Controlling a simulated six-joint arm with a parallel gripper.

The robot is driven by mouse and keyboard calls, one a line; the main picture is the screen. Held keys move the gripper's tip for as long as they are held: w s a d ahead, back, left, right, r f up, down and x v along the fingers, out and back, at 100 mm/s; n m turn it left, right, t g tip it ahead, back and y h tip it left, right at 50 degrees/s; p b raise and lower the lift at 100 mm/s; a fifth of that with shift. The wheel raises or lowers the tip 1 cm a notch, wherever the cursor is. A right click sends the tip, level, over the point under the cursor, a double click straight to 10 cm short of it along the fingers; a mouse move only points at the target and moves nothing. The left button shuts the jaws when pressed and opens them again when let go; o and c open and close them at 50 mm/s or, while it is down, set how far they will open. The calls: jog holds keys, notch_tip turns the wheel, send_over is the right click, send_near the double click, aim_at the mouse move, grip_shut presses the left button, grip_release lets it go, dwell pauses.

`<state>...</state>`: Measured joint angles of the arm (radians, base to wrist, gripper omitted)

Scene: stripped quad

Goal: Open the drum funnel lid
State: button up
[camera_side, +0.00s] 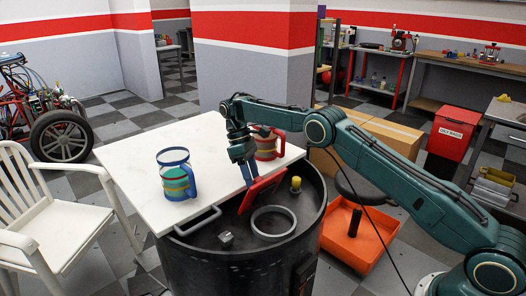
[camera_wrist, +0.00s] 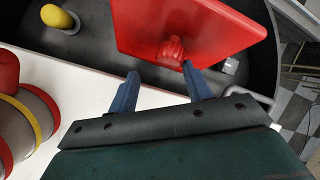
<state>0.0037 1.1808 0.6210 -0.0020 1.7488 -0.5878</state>
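The drum (camera_side: 238,268) is black, with a recessed dark top. The red funnel lid (camera_side: 263,191) is tilted up steeply at the edge of the white tabletop, beside the grey funnel ring (camera_side: 256,224), which is uncovered. In the wrist view the lid (camera_wrist: 205,28) fills the top middle, with a small red tab (camera_wrist: 172,50) on its near edge. My gripper (camera_side: 248,177) is at the lid's left side. In the wrist view my gripper (camera_wrist: 160,72) has its two blue fingers apart, with the tab just beyond the gap. Whether a finger touches the lid I cannot tell.
A white tabletop (camera_side: 160,205) borders the drum, holding a blue mug with coloured bands (camera_side: 176,185) and a red mug (camera_side: 267,147) close behind my gripper. A yellow cap (camera_side: 296,184) stands on the drum top. A grey handle (camera_side: 198,222) is at the drum's front left.

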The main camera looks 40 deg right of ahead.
jog(key=shift+s+r, duration=0.15)
dwell(0.4)
jog(key=shift+s+a+t, duration=0.1)
jog(key=shift+s+t, duration=0.45)
jog(key=shift+t, duration=0.15)
jog(key=shift+s, duration=1.55)
jog(key=shift+s+f+t, duration=1.5)
jog(key=shift+s+f, duration=1.35)
jog(key=shift+s, duration=0.7)
notch_tip(320, 180, up, 14)
jog(key=s+r+m+t, duration=0.2)
jog(key=s+r+m, duration=0.1)
jog(key=s+r, duration=0.8)
jog(key=shift+s+t, duration=0.4)
jog(key=shift+s, duration=0.75)
